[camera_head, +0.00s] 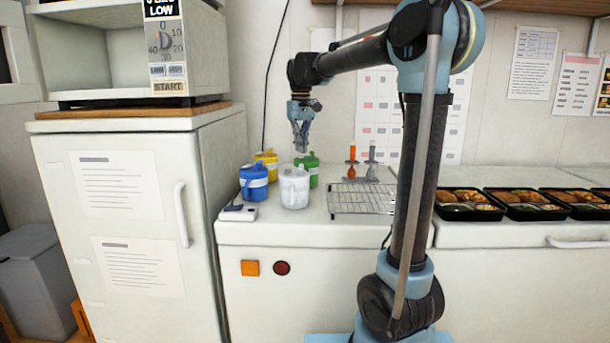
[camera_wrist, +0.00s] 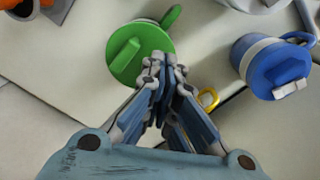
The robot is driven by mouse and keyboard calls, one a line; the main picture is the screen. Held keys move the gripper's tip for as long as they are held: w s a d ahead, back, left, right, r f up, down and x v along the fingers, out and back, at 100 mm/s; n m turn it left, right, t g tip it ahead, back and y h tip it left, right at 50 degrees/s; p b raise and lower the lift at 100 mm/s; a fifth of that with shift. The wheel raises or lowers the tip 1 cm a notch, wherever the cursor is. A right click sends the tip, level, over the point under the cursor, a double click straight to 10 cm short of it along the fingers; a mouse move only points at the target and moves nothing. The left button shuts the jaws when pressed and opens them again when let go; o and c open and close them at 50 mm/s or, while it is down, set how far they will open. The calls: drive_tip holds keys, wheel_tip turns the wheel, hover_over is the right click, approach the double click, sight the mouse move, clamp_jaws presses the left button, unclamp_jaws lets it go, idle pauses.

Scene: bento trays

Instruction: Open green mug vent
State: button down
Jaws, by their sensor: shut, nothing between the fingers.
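The green mug (camera_head: 313,166) stands at the back of the counter, partly hidden behind the white mug. In the wrist view the green mug (camera_wrist: 142,48) is seen from above, with a raised green bar (camera_wrist: 124,56) on its lid and its handle at the upper right. My gripper (camera_head: 301,149) points down above the mugs, close over the green one. In the wrist view my gripper's fingertips (camera_wrist: 163,64) are together and empty, overlapping the right edge of the green lid. I cannot tell whether they touch it.
A white mug (camera_head: 294,190), a blue mug (camera_head: 254,183) and a yellow mug (camera_head: 267,160) stand close around the green one. A wire rack (camera_head: 360,200) and upright utensils (camera_head: 351,160) are to the right. A fridge (camera_head: 150,210) stands left.

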drive_tip(key=shift+f, duration=0.95)
idle(1.6)
drive_tip(key=shift+r, duration=3.5)
drive_tip(key=shift+s, duration=0.1)
